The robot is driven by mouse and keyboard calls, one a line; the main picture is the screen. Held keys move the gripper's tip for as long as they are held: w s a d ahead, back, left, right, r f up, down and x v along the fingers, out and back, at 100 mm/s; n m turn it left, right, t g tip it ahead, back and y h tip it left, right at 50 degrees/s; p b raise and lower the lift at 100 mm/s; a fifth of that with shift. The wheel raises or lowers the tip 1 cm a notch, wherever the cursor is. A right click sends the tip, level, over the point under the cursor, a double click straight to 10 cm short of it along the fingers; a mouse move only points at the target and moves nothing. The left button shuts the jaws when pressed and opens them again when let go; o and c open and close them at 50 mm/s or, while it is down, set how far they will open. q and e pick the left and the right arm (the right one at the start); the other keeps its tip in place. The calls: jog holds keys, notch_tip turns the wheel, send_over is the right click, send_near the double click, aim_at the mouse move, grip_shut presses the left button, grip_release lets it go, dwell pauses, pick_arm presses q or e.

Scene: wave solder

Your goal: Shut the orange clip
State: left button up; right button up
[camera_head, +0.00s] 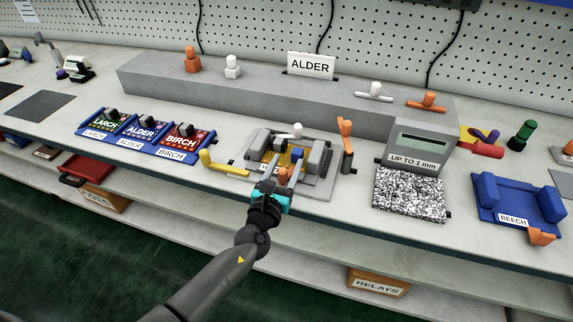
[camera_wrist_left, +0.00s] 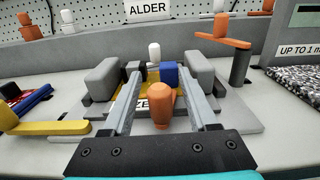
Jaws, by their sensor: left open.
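An orange clip (camera_head: 346,130) shows as a swing arm on a dark post at the right of the grey fixture (camera_head: 322,185). In the left wrist view the orange clip (camera_wrist_left: 222,40) points left from its post, raised above the fixture. An orange knob (camera_wrist_left: 162,105) stands upright at the fixture's front. My left gripper (camera_head: 283,166) is open over the front of the fixture, with a finger on each side of this knob. Contact with the knob cannot be told. The orange clip is outside the fingers, to their right. My right gripper is not in view.
A yellow lever (camera_head: 222,166) reaches out at the fixture's left. Labelled blue trays (camera_head: 135,142) stand farther left. A grey gauge box (camera_head: 420,142) and a speckled pad (camera_head: 410,194) lie to the right. A long grey ledge (camera_head: 270,98) runs behind.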

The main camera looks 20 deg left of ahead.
pick_arm(q)
jog(key=shift+w, duration=0.35)
grip_shut()
dwell(0.3)
